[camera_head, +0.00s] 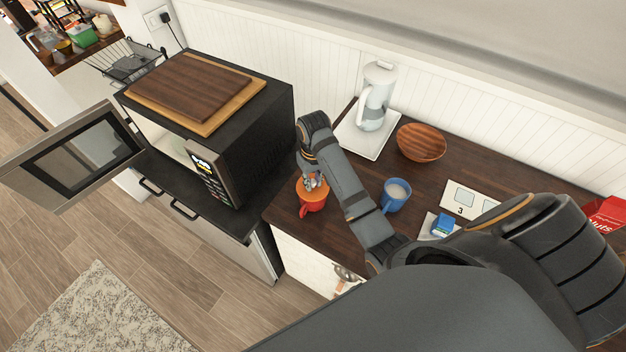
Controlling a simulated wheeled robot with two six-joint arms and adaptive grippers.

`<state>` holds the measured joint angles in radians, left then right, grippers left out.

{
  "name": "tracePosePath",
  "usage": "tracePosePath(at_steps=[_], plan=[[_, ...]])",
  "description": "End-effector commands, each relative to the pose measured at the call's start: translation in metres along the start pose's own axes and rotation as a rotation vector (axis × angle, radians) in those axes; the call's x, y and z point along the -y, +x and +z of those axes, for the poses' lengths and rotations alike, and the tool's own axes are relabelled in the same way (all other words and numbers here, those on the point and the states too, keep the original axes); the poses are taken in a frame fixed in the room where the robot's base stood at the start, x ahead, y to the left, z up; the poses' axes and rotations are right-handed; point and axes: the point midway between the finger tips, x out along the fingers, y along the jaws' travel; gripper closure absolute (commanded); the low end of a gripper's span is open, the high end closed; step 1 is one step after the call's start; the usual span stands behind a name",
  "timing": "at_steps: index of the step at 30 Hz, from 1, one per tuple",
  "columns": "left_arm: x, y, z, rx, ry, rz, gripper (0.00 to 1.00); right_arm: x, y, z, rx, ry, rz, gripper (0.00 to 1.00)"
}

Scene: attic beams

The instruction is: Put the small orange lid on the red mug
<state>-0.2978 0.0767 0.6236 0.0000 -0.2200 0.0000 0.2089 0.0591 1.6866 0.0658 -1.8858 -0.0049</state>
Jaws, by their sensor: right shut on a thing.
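The red mug (309,208) stands upright on the dark wooden counter, near its front left corner, with its handle toward the lower left. The small orange lid (313,194) is at the top of the mug, covering its opening. From this view I cannot tell whether it rests fully on the rim. My right gripper (313,183) is directly above the mug, pointing down, and is shut on the lid. The gripper and arm hide part of the lid. My left gripper is not in view.
A blue mug (396,195) stands right of my right forearm. A wooden bowl (421,142) and a white jug (376,97) on a tray (352,136) are behind. The black microwave (262,134), its door (82,152) open, stands to the left. A blue item (442,226) lies farther right.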

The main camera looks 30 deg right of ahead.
Motion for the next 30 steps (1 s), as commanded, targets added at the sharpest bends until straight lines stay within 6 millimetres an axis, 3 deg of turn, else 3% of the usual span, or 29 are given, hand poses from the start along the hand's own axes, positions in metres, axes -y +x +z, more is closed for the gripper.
tracePosePath(at_steps=[30], plan=[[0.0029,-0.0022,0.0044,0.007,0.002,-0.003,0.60,-0.0001,0.0039,0.0001,0.000,0.000,0.000,1.00]])
